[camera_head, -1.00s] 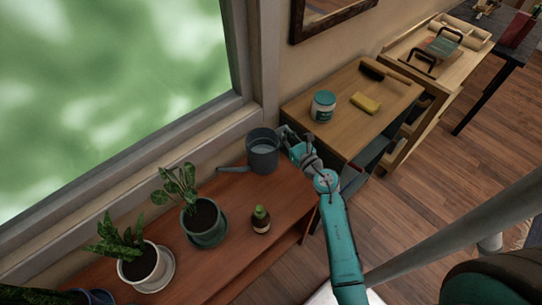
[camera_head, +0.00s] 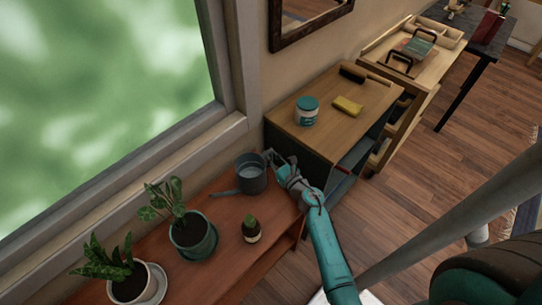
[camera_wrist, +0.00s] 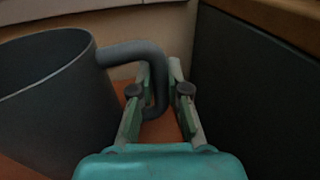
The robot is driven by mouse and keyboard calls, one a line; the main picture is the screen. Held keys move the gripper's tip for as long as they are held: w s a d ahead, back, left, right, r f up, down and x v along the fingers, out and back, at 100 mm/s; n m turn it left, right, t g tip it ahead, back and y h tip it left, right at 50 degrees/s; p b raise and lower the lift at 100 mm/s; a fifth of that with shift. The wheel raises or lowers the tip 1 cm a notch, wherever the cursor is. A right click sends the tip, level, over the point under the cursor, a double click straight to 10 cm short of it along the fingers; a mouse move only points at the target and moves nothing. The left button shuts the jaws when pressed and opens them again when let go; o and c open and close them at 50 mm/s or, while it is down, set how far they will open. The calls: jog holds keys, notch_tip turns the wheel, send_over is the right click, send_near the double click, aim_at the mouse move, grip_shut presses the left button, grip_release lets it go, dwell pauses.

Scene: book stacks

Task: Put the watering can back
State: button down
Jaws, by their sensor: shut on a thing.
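The grey watering can (camera_head: 251,176) is upright at the right end of the brown plant bench (camera_head: 222,249), its spout pointing left. In the wrist view its dark body (camera_wrist: 50,105) fills the left side and its curved handle (camera_wrist: 150,62) passes between my fingers. My gripper (camera_head: 277,163) is to the right of the can and is shut on the handle; it also shows in the wrist view (camera_wrist: 160,95). I cannot tell whether the can's base touches the bench.
Potted plants (camera_head: 192,236) and a small cactus (camera_head: 251,229) stand on the bench left and in front of the can. A wooden cabinet (camera_head: 330,125) close on the right holds a teal-lidded jar (camera_head: 306,111) and a yellow sponge (camera_head: 348,106). The window wall is behind.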

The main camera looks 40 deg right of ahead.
jog(key=c, duration=1.6)
grip_release()
jog(key=shift+f, duration=0.15)
jog(key=o, duration=0.4)
jog(key=shift+o, duration=0.2)
jog(key=shift+s, duration=0.15)
jog(key=s, duration=0.3)
jog(key=s+a, duration=0.1)
jog(key=s, duration=0.3)
jog(key=s+a, duration=0.1)
jog(key=s, duration=0.3)
jog(key=shift+s+r, duration=0.25)
